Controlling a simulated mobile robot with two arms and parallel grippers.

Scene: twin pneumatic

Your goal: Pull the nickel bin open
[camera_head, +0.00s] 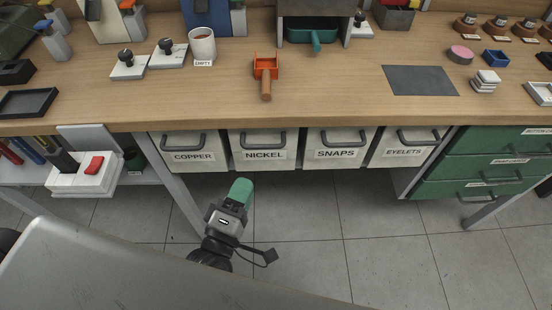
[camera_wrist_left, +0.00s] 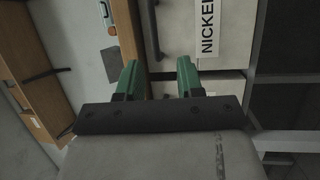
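The nickel bin (camera_head: 262,152) hangs under the front edge of the workbench, between the copper and snaps bins. It looks closed, its front level with theirs. Its dark handle (camera_head: 263,137) sits above the NICKEL label. My left gripper (camera_head: 241,190) is in front of and below the nickel bin, apart from its handle. In the left wrist view its two green fingers (camera_wrist_left: 159,72) stand apart with nothing between them. The handle (camera_wrist_left: 151,30) and the nickel bin's front (camera_wrist_left: 178,40) lie beyond the fingertips. My right gripper is not in view.
The copper bin (camera_head: 187,152), snaps bin (camera_head: 334,153) and eyelets bin (camera_head: 406,150) hang alongside. Green drawers (camera_head: 497,165) stand right. The floor (camera_head: 380,240) in front is open.

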